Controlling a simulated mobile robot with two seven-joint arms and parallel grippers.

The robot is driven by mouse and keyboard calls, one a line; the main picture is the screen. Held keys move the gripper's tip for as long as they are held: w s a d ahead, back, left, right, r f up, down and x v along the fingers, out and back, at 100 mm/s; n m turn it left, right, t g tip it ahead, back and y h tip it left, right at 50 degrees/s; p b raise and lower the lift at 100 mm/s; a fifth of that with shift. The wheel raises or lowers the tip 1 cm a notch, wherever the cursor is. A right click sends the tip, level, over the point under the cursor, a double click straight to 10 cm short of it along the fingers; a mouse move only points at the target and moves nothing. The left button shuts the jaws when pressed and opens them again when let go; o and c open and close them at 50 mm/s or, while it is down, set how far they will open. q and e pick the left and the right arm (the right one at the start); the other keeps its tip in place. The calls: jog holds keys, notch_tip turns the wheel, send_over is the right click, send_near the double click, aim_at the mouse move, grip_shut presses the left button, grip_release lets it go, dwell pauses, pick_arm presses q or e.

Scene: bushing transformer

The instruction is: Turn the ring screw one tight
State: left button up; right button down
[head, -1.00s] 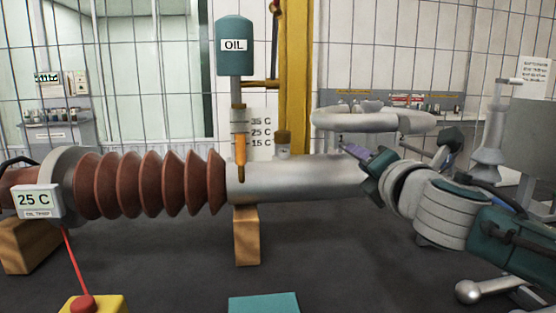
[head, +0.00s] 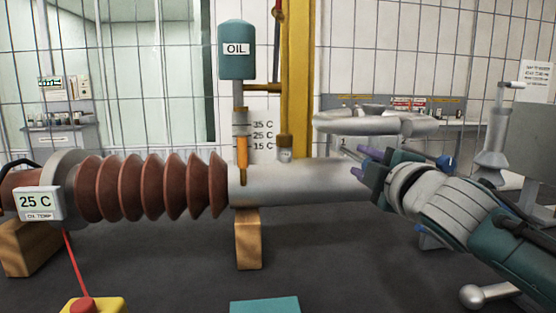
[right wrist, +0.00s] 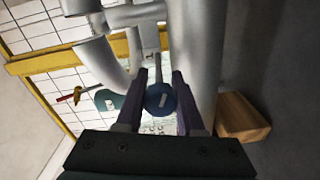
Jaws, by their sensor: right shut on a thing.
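A blue round screw head (right wrist: 160,99) with a pale mark and a thin metal shaft sits between the purple fingers of my right gripper (right wrist: 160,85) in the right wrist view. The gripper is shut on it. In the head view my right gripper (head: 364,162) is at the right end of the grey metal tube (head: 300,185), just below the large grey ring (head: 375,122). The held screw is hidden there. A small blue knob (head: 450,163) shows behind the gripper; I cannot tell what it belongs to. My left gripper is not in view.
The ribbed brown bushing (head: 150,187) lies left of the tube on wooden blocks (head: 248,240). An oil tank (head: 237,50) and a yellow post (head: 297,80) stand behind. A red button on a yellow box (head: 85,305) is at front left. The dark floor in front is mostly clear.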

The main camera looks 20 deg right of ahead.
jog(key=m, duration=0.5)
jog(key=shift+m+p, duration=0.3)
jog(key=shift+p, duration=0.1)
jog(key=m+p, duration=0.1)
jog(key=m, duration=0.4)
jog(key=shift+y, duration=0.3)
jog(key=shift+f+m, duration=0.1)
jog(key=shift+m, duration=0.3)
jog(key=c, duration=0.5)
grip_release()
jog(key=shift+c, duration=0.2)
jog(key=shift+s, duration=0.1)
jog(key=shift+s+a, duration=0.15)
jog(key=shift+s, duration=0.2)
jog(key=s+a+p, duration=0.1)
jog(key=s, duration=0.7)
jog(key=shift+s+a, duration=0.35)
jog(key=shift+s, duration=0.05)
